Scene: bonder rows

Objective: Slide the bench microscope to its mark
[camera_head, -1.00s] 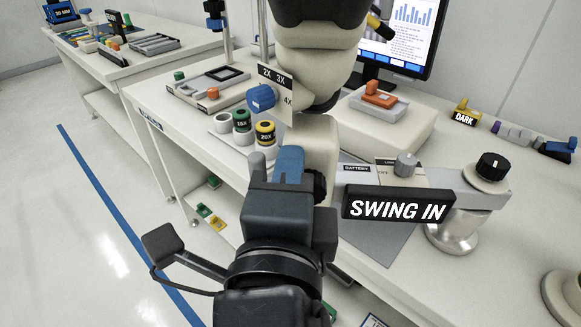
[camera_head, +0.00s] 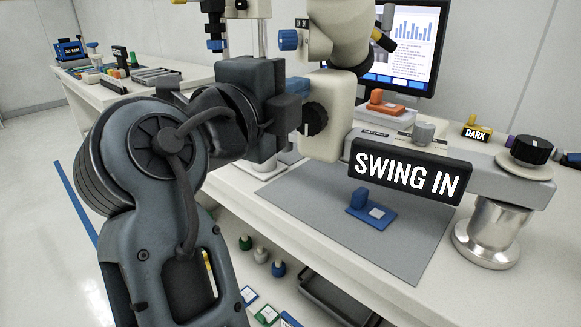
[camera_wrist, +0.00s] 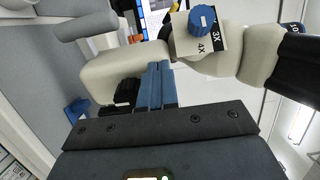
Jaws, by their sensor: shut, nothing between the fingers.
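The bench microscope (camera_head: 335,110) has a cream body on a grey boom (camera_head: 500,185), with a black SWING IN label (camera_head: 405,172) along it. The boom runs to a silver post (camera_head: 487,235) at the right, and the head hangs above the grey mat (camera_head: 320,215). The cream body (camera_wrist: 115,78) fills much of the wrist view, with the blue knob (camera_wrist: 202,25) and 3X/4X plate beyond. My gripper (camera_wrist: 156,88) is shut with its blue fingers together against or close to the cream body. Contact is unclear. I cannot make out the mark.
A blue piece (camera_head: 370,208) sits on the mat under the microscope. An orange-topped grey unit (camera_head: 385,105), a yellow DARK block (camera_head: 476,132) and a monitor (camera_head: 400,45) stand behind. Bottles and trays show below the bench. The floor at left is open.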

